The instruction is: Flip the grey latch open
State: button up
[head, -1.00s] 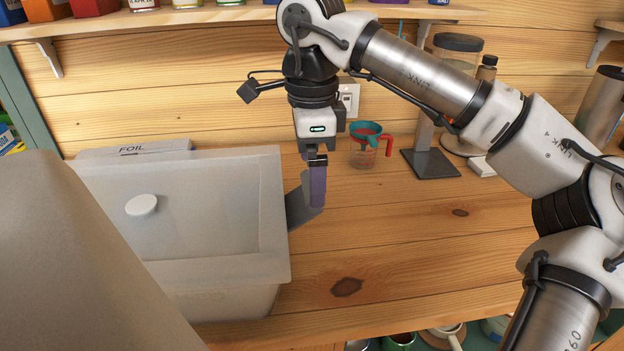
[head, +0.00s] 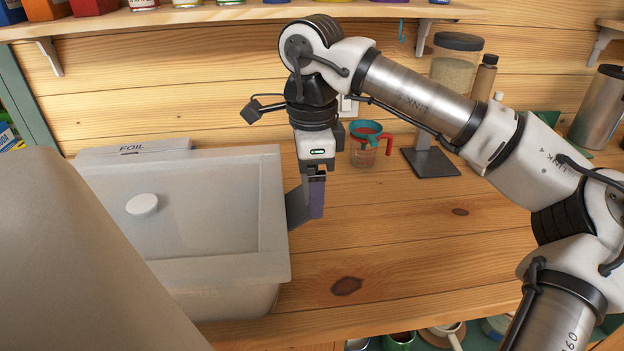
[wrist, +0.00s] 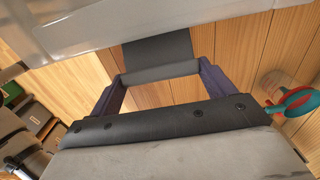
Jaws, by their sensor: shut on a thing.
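The grey latch (head: 297,207) is a flat dark flap on the right side of a translucent, lidded box (head: 230,302). In the head view it sticks out from below the lid's rim and slopes away from the box. In the wrist view the latch (wrist: 158,48) hangs from the box edge and ends in a rounded grey bar. My gripper (head: 316,214) points down beside the box with purple fingers. In the wrist view my gripper (wrist: 160,80) has a finger at each end of that bar and is shut on it. The far finger is hidden in the head view.
A foil box (head: 130,149) lies behind the lidded box. A measuring cup (head: 364,155) with a teal funnel and a dark stand (head: 432,162) are behind my gripper to the right. The wooden counter (head: 420,250) is clear in front and to the right.

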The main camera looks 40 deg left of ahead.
jog(key=shift+w+d+f+g+y+b, duration=0.3)
jog(key=shift+f+g+y+b, duration=0.15)
jog(key=shift+g+y+b, duration=0.25)
jog(key=shift+w+d+f+g+y+b, duration=0.25)
jog(key=shift+w+f+g+y+b, duration=0.15)
jog(key=shift+g+y+b, duration=0.35)
jog(key=shift+w+d+f+g+y+b, duration=0.25)
jog(key=shift+f+g+y+b, duration=0.3)
jog(key=shift+g, duration=0.3)
jog(key=o, duration=0.9)
jog(key=v, duration=1.4)
jog(key=shift+a+f, duration=0.1)
